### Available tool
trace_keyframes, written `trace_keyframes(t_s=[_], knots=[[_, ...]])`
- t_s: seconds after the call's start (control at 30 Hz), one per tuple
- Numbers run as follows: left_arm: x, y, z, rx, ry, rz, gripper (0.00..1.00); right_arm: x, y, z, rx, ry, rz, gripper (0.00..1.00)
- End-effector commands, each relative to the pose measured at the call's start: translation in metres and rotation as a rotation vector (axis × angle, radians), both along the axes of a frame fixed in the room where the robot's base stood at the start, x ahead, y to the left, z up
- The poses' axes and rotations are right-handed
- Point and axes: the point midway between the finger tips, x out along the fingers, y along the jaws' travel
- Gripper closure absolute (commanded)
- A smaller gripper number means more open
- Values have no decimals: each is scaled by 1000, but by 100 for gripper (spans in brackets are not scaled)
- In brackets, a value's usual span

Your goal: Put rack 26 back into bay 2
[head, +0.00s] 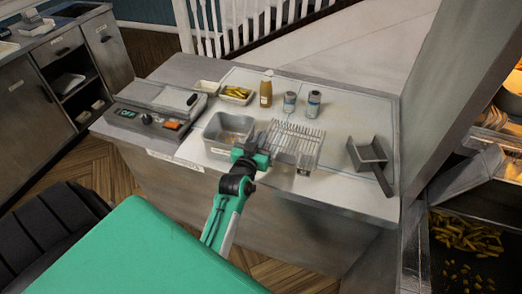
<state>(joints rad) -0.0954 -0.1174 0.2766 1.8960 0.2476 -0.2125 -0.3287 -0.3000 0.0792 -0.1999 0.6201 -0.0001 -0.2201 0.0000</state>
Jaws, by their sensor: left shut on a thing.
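A wire rack (293,138) stands on the steel counter, right of a metal pan; a small tag shows at its front, but I cannot read its number. My left gripper (256,156) is at the front left of the rack, shut on it; the jaws partly hide the hold. I cannot tell whether the rack touches the counter. My right gripper is not in view. No bay marked 2 can be made out.
The metal pan (214,133) is close left of my gripper. Behind stand a sauce bottle (266,92), two cans (313,103) and a tray of fries (236,94). A scoop (369,155) lies right. A fryer-like appliance (150,118) is left.

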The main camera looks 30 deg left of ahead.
Motion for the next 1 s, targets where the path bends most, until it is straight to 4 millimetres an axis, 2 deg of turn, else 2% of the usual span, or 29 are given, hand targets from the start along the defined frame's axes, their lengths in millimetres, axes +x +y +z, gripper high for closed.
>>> trace_keyframes(t_s=[0.23,0.4,0.53,0.97,1.0], knots=[[0,0,-23,-1,-2,-1,100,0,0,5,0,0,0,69],[0,0,-48,0,0,-1,100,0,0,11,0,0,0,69],[0,0,-57,0,-1,-1,100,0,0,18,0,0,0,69],[0,0,-65,0,-4,0,100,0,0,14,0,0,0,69],[0,0,-64,0,-1,0,83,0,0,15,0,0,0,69]])
